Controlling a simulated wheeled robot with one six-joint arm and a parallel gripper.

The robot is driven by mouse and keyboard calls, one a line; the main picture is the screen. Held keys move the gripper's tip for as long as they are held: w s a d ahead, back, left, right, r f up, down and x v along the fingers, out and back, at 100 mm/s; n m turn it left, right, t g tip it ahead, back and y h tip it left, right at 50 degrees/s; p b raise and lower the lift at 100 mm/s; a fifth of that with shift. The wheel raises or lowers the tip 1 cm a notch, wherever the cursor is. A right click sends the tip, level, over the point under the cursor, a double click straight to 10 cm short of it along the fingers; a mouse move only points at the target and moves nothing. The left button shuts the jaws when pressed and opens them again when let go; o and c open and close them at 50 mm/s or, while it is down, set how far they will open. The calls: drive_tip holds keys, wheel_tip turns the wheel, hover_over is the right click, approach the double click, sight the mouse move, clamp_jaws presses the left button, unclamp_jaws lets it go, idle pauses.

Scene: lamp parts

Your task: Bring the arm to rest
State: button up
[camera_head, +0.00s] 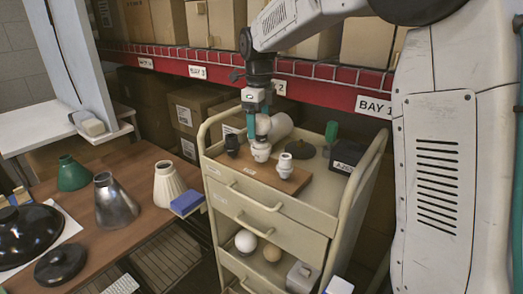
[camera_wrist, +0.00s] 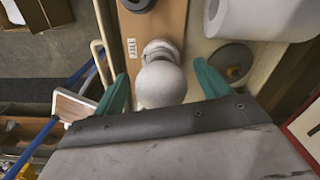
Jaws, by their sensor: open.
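My gripper (camera_head: 257,128) is over the beige cart (camera_head: 342,212), pointing down, with teal fingers. In the wrist view my gripper (camera_wrist: 162,78) is open, its fingers apart on both sides of a round white bulb (camera_wrist: 160,86). Gaps show between the bulb and each finger. The bulb also shows in the head view (camera_head: 263,123), partly hidden by a finger. It sits above a white socket (camera_head: 261,152) on a wooden board (camera_head: 247,171). How far it is seated in the socket I cannot tell.
A second white socket (camera_head: 285,166) and a dark socket (camera_head: 232,145) stand on the board. A white roll (camera_head: 281,124) and a dark box (camera_head: 345,158) are close by. A red shelf beam (camera_head: 318,94) runs behind. Lampshades, including a cream one (camera_head: 168,184), stand on the left table.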

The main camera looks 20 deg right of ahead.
wheel_tip(320, 180, up, 8)
drive_tip(key=shift+f, duration=0.2)
drive_tip(key=shift+s+r, duration=0.2)
drive_tip(key=shift+s, duration=0.05)
drive_tip(key=s+d+n, duration=0.3)
drive_tip(key=s+n, duration=1)
drive_tip(key=s, duration=0.6)
drive_tip(key=s+f+n, duration=0.4)
drive_tip(key=s+n, duration=0.2)
drive_tip(key=s, duration=0.3)
drive_tip(key=s+f+n+t, duration=0.1)
drive_tip(key=s+f+n, duration=0.4)
drive_tip(key=s+n, duration=0.2)
drive_tip(key=shift+s+d+n, duration=0.3)
drive_tip(key=shift+s+d, duration=0.05)
drive_tip(key=shift+s, duration=0.65)
